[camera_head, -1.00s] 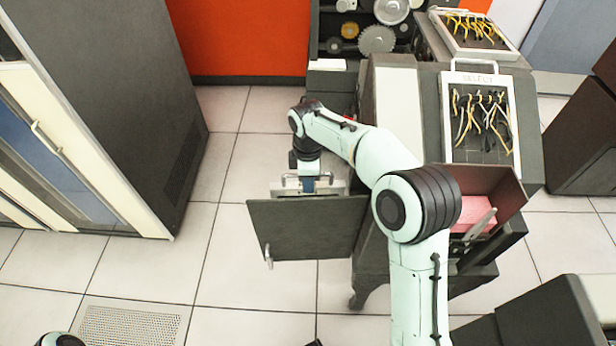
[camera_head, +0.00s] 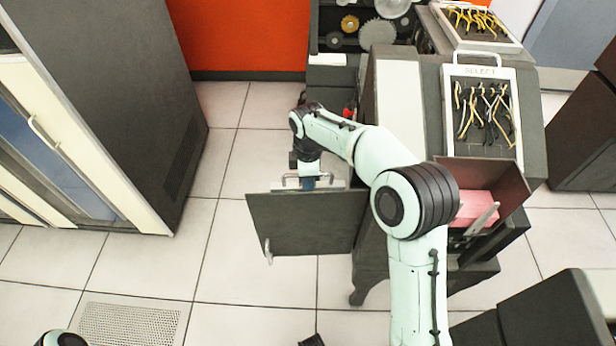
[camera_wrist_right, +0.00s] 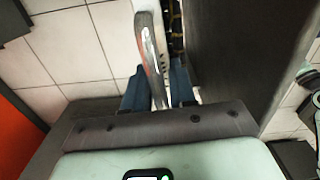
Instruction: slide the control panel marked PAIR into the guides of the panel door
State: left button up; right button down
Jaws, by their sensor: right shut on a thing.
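The control panel (camera_head: 335,184) shows only as a thin light strip behind the top edge of the dark panel door (camera_head: 305,224); most of it is hidden and no PAIR marking is readable. Its metal handle (camera_wrist_right: 148,45) stands between the blue fingers of my right gripper (camera_wrist_right: 155,92), which is shut on it. In the head view my right gripper (camera_head: 308,183) is just behind the door's top edge, pointing down. The door stands out to the left of the machine. The guides are hidden, so I cannot tell how deep the panel sits. My left gripper is not in view.
The machine (camera_head: 398,105) stands right of the door, with a SELECT panel (camera_head: 482,115) of wires on top and an open compartment holding pink cards (camera_head: 475,207). A tall grey cabinet (camera_head: 120,95) stands at left.

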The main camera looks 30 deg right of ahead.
jog(key=shift+w+r, duration=0.1)
jog(key=c, duration=0.8)
grip_release()
jog(key=shift+c, duration=0.2)
jog(key=shift+f, duration=0.2)
notch_tip(320, 180, up, 14)
jog(key=p, duration=0.2)
jog(key=shift+f+p, duration=0.15)
jog(key=shift+p, duration=0.2)
